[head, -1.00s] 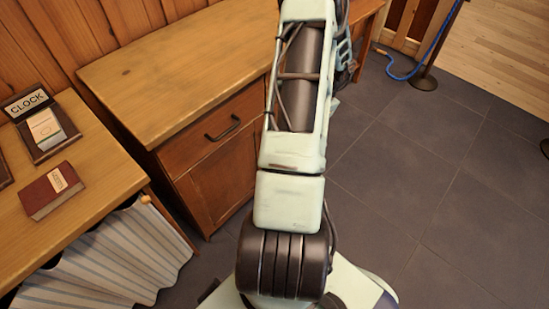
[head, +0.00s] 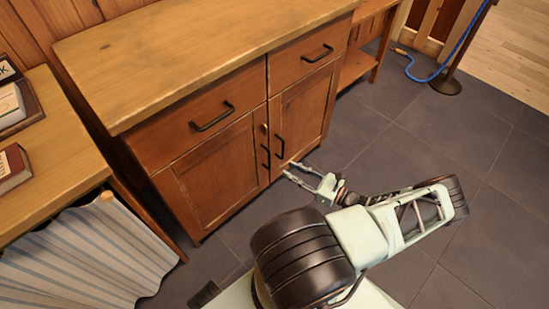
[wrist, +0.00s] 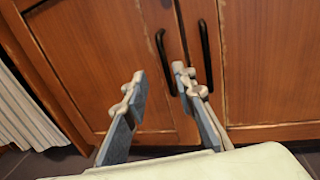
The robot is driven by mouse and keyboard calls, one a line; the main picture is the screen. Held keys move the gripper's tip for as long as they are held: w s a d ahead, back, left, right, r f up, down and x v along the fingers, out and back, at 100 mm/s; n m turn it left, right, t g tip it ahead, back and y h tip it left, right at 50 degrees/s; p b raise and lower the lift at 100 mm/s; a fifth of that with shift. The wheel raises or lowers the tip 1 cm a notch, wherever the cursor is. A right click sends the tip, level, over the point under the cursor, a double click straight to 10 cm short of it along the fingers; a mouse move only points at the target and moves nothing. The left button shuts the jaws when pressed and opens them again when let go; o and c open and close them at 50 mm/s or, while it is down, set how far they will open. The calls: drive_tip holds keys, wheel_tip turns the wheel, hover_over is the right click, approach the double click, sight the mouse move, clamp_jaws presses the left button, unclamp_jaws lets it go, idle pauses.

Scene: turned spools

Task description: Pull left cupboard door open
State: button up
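The wooden cupboard's left door (head: 215,177) is shut, with a dark vertical handle (head: 266,157) near its right edge. In the wrist view the left door (wrist: 90,60) fills the left side, and its handle (wrist: 163,62) shows between my fingertips. My gripper (head: 289,168) is open and empty, pointing at the cupboard low near the seam between the doors. In the wrist view my gripper (wrist: 158,76) has its right finger overlapping the gap between the two handles. I cannot tell whether the fingers reach around the left handle; no contact is visible.
The right door (head: 303,112) is shut, with its own dark handle (head: 280,147) close beside the left one. Drawers with dark handles (head: 213,117) sit above. A striped curtain (head: 85,255) hangs under the left table. The floor (head: 400,150) at right is clear.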

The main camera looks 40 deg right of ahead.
drive_tip(key=b, duration=0.2)
hover_over(270, 167)
drive_tip(key=shift+w+d, duration=0.1)
drive_tip(key=shift+w, duration=0.15)
drive_tip(key=shift+c, duration=0.5)
clamp_jaws()
